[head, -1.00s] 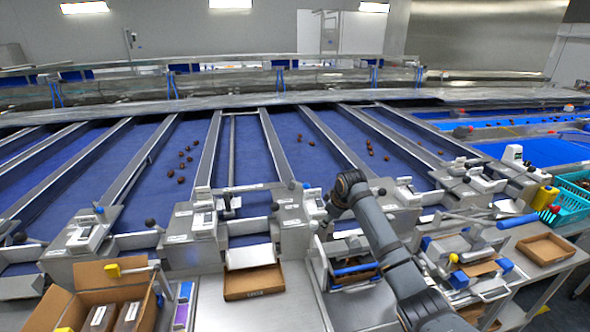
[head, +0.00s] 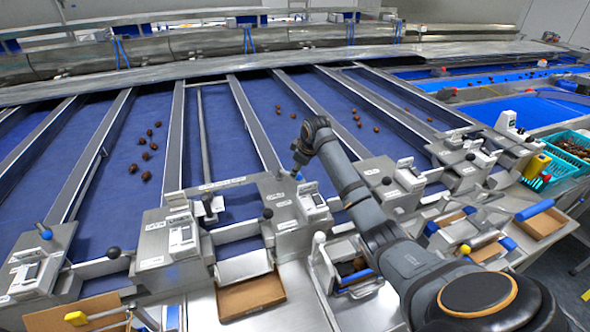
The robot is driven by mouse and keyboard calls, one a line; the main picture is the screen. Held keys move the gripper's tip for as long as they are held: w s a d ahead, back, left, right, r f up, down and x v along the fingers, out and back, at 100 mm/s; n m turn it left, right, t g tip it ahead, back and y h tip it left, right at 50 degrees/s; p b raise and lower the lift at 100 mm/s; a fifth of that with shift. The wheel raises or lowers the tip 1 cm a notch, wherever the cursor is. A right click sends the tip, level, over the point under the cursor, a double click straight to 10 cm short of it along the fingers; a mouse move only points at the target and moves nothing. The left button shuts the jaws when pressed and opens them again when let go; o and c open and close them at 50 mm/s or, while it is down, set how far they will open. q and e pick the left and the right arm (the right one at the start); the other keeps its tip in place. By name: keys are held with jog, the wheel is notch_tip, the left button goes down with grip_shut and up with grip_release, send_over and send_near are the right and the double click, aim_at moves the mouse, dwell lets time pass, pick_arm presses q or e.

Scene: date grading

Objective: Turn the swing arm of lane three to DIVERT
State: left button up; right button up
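Several blue-belted lanes run away from me, each ending at a metal control box. My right arm reaches up from the lower right over the boxes. Its wrist end, with my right gripper (head: 299,160), points down just above the middle box (head: 290,204). A small blue spot (head: 297,176) shows right at its tip; I cannot tell whether it is a knob or part of the gripper. The fingers are too small to read. A black knob (head: 267,213) sits at that box's left side. Which box is lane three's is not readable. My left gripper is not in view.
Brown dates (head: 147,156) lie on the belts. A blue-knobbed lever (head: 44,232) stands on the far left box. An open cardboard tray (head: 252,298) sits in front of the boxes. A teal crate (head: 562,158) is at the right. Metal dividers separate the lanes.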

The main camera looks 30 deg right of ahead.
jog(key=x, duration=0.2)
jog(key=p+x, duration=0.1)
jog(key=x, duration=0.1)
jog(key=shift+w+f, duration=0.1)
jog(key=shift+w, duration=0.25)
jog(key=shift+f, duration=0.3)
jog(key=shift+c, duration=0.9)
jog(key=c, duration=0.5)
jog(key=shift+c, duration=1.1)
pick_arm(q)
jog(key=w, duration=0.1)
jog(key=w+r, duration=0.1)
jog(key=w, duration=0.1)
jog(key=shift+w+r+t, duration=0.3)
pick_arm(e)
grip_shut()
